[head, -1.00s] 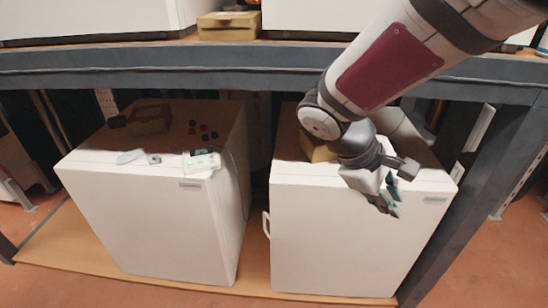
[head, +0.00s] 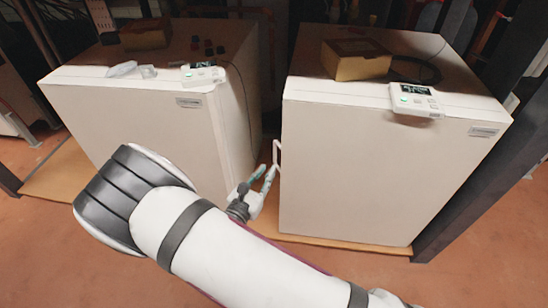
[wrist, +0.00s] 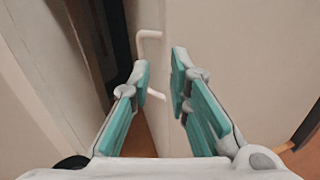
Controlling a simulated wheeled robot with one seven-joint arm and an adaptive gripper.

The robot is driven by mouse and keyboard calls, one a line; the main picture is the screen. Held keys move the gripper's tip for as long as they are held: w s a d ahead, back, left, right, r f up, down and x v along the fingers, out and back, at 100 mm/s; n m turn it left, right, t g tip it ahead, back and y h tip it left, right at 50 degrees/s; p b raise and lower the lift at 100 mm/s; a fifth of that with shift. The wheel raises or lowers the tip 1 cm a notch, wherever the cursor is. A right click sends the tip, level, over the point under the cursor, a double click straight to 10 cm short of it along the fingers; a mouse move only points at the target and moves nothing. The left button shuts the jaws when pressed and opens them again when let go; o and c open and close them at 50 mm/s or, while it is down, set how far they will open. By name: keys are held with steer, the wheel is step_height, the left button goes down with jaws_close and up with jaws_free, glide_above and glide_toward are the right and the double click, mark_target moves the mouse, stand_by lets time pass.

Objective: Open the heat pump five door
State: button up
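Two white heat pump cabinets stand side by side, a left one (head: 140,125) and a right one (head: 370,170). Their name plates are too small to read, so I cannot tell which is number five. The right one has a white bar handle (head: 277,152) at its front left edge, and its door looks shut. My gripper (head: 267,171) is open and empty at this handle. In the wrist view the handle (wrist: 148,35) lies ahead of my fingertips (wrist: 160,68), partly hidden behind the left finger. I cannot tell whether they touch.
A cardboard box (head: 357,60) and a small control unit (head: 415,100) lie on the right cabinet. Another control unit (head: 203,75) sits on the left one. A narrow dark gap separates the cabinets. The floor (head: 50,250) in front is clear.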

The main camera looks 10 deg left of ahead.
mark_target(275, 150)
steer(key=w+d+f+n+y+b, duration=0.1)
steer(key=w+f+n+b, duration=0.1)
steer(key=w, duration=1)
steer(key=shift+w+f+t+y+b, duration=0.4)
steer(key=shift+f+b, duration=0.2)
steer(key=shift+b, duration=0.4)
jaws_close()
